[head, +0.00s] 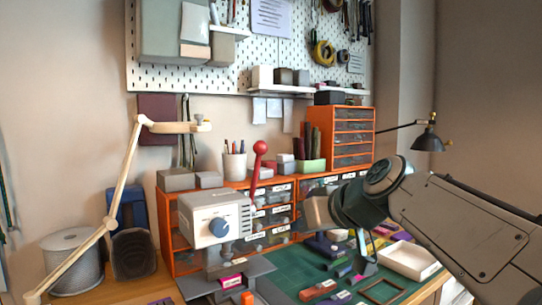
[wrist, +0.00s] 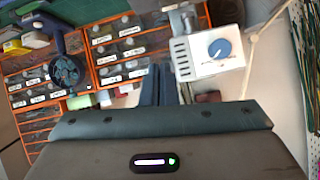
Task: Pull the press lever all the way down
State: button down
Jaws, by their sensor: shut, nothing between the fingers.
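The press is a pale box with a blue dial (head: 200,218) at the left of the bench in the head view. Its red lever (head: 257,168) rises from the right side of the box, nearly upright, with a round red knob on top. My gripper (head: 312,212) is to the right of the press and below the knob's height, apart from the lever. In the wrist view the press (wrist: 207,62) shows upside down at upper right. My shut, empty gripper (wrist: 160,86) shows as dark fingers at the centre. I cannot make out the lever in the wrist view.
Orange drawer units (head: 280,212) stand behind the press and my gripper. A cream lamp arm (head: 122,185) stands left of the press. A green mat (head: 300,268) with small tools and a white tray (head: 410,260) lie in front. The air between lever and gripper looks clear.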

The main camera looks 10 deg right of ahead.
notch_tip(320, 180, up, 11)
jog(key=d+p, duration=0.1)
jog(key=p, duration=0.4)
jog(key=shift+r, duration=0.2)
